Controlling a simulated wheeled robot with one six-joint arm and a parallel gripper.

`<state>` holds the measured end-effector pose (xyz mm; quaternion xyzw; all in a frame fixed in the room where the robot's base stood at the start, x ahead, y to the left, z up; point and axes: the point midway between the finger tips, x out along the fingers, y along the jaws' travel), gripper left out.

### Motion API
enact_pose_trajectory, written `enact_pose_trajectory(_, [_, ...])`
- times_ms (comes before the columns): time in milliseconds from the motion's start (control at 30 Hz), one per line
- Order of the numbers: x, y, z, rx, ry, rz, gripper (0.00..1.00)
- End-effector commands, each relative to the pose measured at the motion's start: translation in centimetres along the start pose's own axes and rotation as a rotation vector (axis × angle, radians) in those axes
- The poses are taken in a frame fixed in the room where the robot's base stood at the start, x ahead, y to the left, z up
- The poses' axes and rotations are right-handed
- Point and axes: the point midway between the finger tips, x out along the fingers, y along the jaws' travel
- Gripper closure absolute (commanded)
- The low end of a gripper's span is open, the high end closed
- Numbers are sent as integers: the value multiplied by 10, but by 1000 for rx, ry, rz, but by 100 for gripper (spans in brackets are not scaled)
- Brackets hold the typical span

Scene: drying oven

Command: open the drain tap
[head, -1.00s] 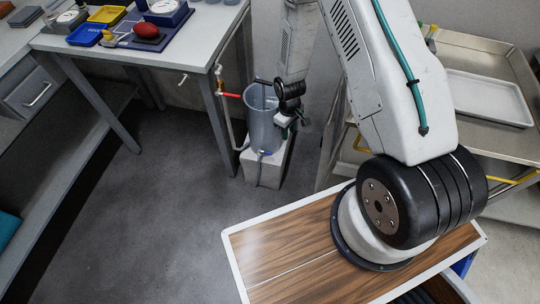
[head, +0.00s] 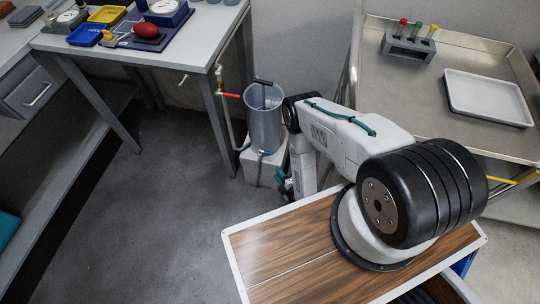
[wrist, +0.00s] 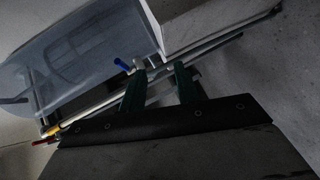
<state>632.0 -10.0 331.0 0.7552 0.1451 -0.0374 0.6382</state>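The drain tap is a small blue lever (head: 264,153) low on the front of a translucent grey tank (head: 266,122). In the wrist view the blue lever (wrist: 122,65) shows just beyond and left of my fingertips, with the tank (wrist: 80,60) behind it at upper left. My gripper (wrist: 159,74) is open, its two green fingers apart with nothing clearly held between them. In the head view my gripper (head: 284,183) is low, right of and below the tap, partly hidden by my arm. I cannot tell whether a finger touches the lever.
The tank stands on a pale block (head: 268,168) beside a workbench (head: 140,50). A pipe with a red-handled valve (head: 229,95) rises left of the tank. A steel cart (head: 400,75) with a test-tube rack (head: 408,46) and white tray (head: 488,97) stands at right. The floor (head: 140,220) is clear.

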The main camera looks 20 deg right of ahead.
Motion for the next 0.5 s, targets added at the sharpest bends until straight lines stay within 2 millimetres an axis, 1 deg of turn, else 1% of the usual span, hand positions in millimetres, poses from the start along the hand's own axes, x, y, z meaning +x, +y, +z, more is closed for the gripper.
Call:
enact_pose_trajectory(33, [2,14,-1,-46,8,77,68])
enact_pose_trajectory(100, [2,31,-2,-104,11,161,68])
enact_pose_trajectory(200, [2,45,-4,-162,8,228,68])
enact_pose_trajectory(267, [4,49,-4,-183,6,243,68])
enact_pose_trajectory(333, [11,51,-5,-191,5,247,68])
enact_pose_trajectory(500, [38,58,-6,-189,4,250,68])
